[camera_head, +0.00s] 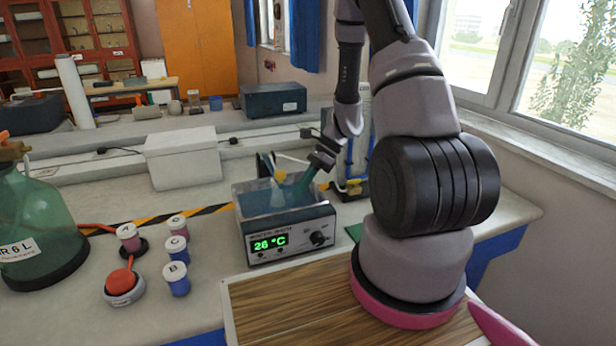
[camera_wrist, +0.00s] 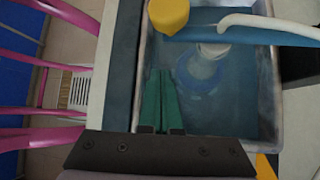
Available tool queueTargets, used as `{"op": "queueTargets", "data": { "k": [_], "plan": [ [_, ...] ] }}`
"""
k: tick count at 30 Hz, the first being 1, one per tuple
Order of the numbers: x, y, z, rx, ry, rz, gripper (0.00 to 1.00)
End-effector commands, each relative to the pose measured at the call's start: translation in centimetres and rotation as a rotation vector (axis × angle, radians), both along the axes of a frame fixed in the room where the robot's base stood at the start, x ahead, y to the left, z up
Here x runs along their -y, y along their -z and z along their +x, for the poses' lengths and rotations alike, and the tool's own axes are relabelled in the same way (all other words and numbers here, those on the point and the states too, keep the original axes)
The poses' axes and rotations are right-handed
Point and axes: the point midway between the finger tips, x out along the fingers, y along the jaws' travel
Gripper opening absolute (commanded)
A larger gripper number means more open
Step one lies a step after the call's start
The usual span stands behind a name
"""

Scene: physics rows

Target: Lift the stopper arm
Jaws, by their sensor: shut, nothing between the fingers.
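The water bath (camera_head: 290,236) is a grey box with a display reading 26 °C; its basin also shows in the wrist view (camera_wrist: 274,95). A flask (camera_wrist: 207,66) stands in the blue water. A blue bar (camera_wrist: 240,36), probably the stopper arm, crosses above the flask and carries a yellow knob (camera_wrist: 168,15); the knob also shows in the head view (camera_head: 279,174). My gripper (camera_wrist: 160,76) is shut and empty, its green fingers over the basin beside the flask and below the yellow knob in the picture. In the head view my gripper (camera_head: 302,185) points down into the bath.
A white hose (camera_wrist: 268,22) runs by the blue bar. Left of the bath are several small labelled jars (camera_head: 177,250), a red-topped bottle (camera_head: 124,285) and a large green glass vessel (camera_head: 38,225). A white box (camera_head: 182,158) stands behind. A wooden board (camera_head: 290,312) lies in front.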

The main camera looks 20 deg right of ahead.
Motion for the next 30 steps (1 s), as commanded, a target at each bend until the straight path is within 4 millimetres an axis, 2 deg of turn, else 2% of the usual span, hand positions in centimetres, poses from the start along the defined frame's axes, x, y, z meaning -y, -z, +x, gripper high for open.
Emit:
{"op": "queueTargets", "data": {
  "k": [3,5,6,9,13,30],
  "plan": [
    [-1.7,2.0,-0.5,-0.004,-0.002,0.0,0.0],
    [-2.3,2.4,-0.5,0.0,-0.001,0.0,0.0],
    [-2.3,1.3,-0.1,0.007,-0.002,-0.002,0.0],
    [-2.5,-0.1,0.1,0.006,-0.001,-0.001,0.0],
    [-2.7,-1.1,0.3,0.003,-0.001,-0.001,0.0],
    [-2.8,-1.8,0.4,-0.011,0.0,-0.001,0.0]
  ]
}}
